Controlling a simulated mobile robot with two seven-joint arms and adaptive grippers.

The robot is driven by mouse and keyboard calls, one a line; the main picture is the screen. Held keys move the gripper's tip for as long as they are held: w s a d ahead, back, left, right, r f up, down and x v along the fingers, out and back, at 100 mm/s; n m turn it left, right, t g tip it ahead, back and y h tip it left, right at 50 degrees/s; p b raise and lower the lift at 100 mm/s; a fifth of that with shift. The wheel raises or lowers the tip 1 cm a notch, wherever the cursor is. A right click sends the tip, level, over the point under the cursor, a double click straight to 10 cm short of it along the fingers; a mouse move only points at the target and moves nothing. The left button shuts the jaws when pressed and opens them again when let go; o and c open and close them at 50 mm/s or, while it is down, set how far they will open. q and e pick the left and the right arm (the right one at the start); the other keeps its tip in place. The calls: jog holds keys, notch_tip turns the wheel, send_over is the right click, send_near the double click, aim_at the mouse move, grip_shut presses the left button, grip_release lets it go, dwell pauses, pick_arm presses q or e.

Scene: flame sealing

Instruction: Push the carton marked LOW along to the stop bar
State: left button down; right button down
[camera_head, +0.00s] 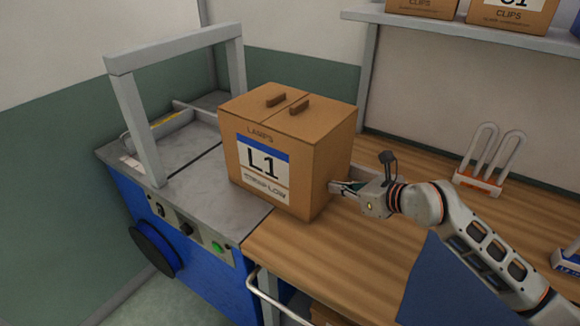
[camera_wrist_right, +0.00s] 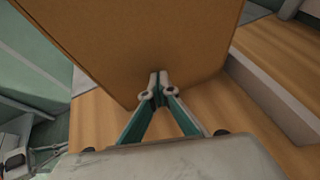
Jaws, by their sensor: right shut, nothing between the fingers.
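A brown carton (camera_head: 285,155) stands upright, partly on the grey metal bed and partly on the wooden bench. Its front label reads LAMPS and L1, with a smaller line below that seems to end in LOW. Two brown tabs sit on its top. My right gripper (camera_head: 335,187) is shut and empty, its tips at the carton's lower right side. In the right wrist view the closed fingertips (camera_wrist_right: 159,82) meet the carton's face (camera_wrist_right: 140,40), apparently touching.
The grey arch (camera_head: 150,130) stands over the metal bed (camera_head: 190,178) of a blue machine, left of the carton. The wooden bench (camera_head: 375,235) is clear in front of my right arm. A looped white rack (camera_head: 485,160) stands at right. Cartons (camera_head: 510,15) sit on the shelf above.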

aim_at(328, 182)
jog(key=shift+w+a, duration=0.65)
jog(key=shift+a, duration=0.3)
jog(key=shift+w+a, duration=0.6)
jog(key=shift+a, duration=0.4)
jog(key=shift+w+a, duration=0.65)
jog(key=shift+a, duration=0.3)
jog(key=shift+s+d+p, duration=0.2)
jog(key=shift+s+d, duration=0.2)
jog(key=shift+d, duration=0.3)
jog(key=shift+s+d+p, duration=0.15)
jog(key=shift+s+d, duration=0.25)
jog(key=shift+d, duration=0.25)
jog(key=shift+s+d, duration=0.4)
jog(key=shift+d, duration=0.25)
jog(key=shift+s+d, duration=0.4)
jog(key=shift+d, duration=0.25)
